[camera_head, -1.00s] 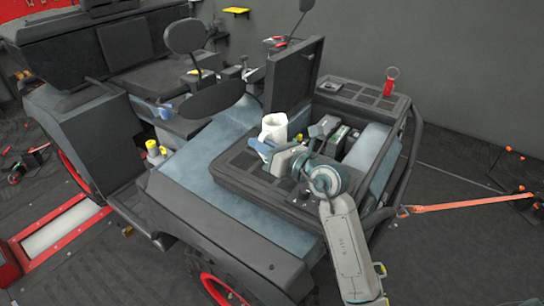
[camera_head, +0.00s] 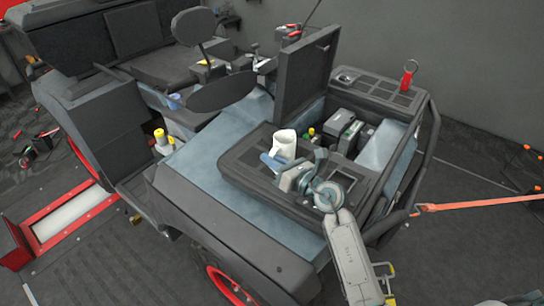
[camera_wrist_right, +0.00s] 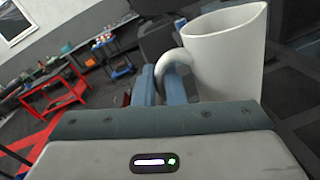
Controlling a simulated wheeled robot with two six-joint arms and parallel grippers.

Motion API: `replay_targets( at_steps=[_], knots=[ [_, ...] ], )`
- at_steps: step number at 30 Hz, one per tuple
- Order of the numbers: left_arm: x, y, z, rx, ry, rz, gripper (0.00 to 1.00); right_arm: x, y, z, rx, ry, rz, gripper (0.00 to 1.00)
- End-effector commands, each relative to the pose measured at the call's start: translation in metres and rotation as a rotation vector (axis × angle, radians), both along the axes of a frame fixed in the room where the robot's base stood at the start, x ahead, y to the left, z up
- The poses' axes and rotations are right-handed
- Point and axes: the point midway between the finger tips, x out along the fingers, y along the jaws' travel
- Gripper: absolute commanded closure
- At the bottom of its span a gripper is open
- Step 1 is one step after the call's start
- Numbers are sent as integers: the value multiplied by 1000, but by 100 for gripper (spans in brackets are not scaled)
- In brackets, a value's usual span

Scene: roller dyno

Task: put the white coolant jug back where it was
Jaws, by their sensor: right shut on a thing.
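The white coolant jug (camera_head: 285,143) is upright, over or on the dark vented panel (camera_head: 239,171) left of the vehicle's open compartment. I cannot tell whether its base touches the panel. My right gripper (camera_head: 271,162) is shut on the jug's handle, reaching in from the lower right. In the right wrist view the white jug (camera_wrist_right: 228,55) shows large, its curved handle between the blue fingers (camera_wrist_right: 160,88); its base is hidden behind the gripper body. My left gripper is in neither view.
The compartment holds dark boxes (camera_head: 341,122) and yellow-capped parts. Its raised black lid (camera_head: 306,70) stands behind the jug. A black mirror (camera_head: 222,92) is to the left. A red tag (camera_head: 406,80) stands on the far rim. A tubular bar (camera_head: 434,150) and orange strap (camera_head: 480,204) are at right.

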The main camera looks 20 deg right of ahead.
Motion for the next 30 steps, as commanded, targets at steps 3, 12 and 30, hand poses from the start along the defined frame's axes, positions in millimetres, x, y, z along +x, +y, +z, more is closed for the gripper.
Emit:
replay_targets(
  at_steps=[3,12,30],
  knots=[
    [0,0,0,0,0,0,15,0,0,-2,-1,-3,-1,100],
    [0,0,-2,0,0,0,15,0,0,-6,0,-1,0,88],
    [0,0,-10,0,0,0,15,-18,-12,-7,-5,0,0,68]
  ],
)
